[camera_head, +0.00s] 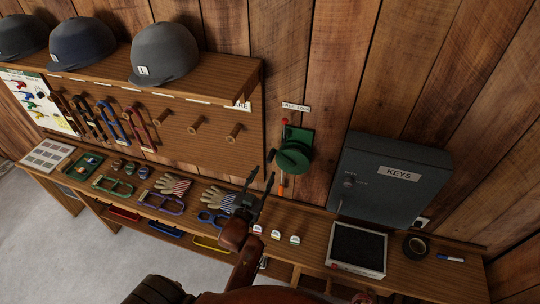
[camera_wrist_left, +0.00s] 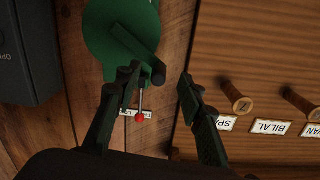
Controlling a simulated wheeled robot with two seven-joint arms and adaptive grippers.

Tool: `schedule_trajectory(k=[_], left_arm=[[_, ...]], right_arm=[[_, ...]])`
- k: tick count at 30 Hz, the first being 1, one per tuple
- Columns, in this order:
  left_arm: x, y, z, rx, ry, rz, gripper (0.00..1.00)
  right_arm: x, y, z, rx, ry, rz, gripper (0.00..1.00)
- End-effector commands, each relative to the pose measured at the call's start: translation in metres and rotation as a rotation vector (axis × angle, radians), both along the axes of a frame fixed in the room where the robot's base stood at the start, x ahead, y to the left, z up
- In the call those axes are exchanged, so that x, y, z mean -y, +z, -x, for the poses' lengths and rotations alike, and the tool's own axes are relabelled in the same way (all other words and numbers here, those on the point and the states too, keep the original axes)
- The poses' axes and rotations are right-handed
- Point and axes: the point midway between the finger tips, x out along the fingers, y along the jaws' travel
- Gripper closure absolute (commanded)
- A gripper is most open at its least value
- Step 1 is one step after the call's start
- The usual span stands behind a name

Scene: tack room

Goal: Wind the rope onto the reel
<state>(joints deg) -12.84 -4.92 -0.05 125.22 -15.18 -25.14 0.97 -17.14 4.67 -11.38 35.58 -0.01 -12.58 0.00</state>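A green reel (camera_head: 296,152) is mounted on the wooden wall, with a dark crank arm across its front. It also shows in the left wrist view (camera_wrist_left: 108,35). A red-knobbed lever (camera_head: 285,122) stands at its top, below a small white label. A thin piece with an orange part (camera_head: 281,187) hangs below the reel; I cannot tell whether it is the rope. My left gripper (camera_head: 262,179) is open and empty, just left of and below the reel in the head view. Its fingers show apart in the left wrist view (camera_wrist_left: 158,75), near the crank. My right gripper is out of view.
A grey key cabinet (camera_head: 385,185) stands right of the reel, with a black-padded tray (camera_head: 357,272) before it. A pegboard shelf (camera_head: 215,88) with caps is at left. The bench (camera_head: 315,226) holds gloves, small items and tape.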

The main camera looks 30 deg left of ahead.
Motion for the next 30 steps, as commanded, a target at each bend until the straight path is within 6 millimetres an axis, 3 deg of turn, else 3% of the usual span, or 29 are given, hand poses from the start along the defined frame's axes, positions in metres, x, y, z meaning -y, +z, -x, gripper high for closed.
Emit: schedule_trajectory(k=[3, 18, 30], left_arm=[[-0.002, 0.018, -0.004, 0.038, 0.004, -0.006, 0.64], [-0.015, 0.018, -0.070, 0.035, 0.004, -0.007, 0.64], [-0.016, 0.016, -0.076, 0.035, 0.004, -0.006, 0.65]], right_arm=[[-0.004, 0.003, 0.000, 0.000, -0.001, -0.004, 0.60], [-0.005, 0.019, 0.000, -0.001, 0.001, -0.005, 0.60], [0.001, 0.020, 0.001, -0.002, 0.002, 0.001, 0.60]])
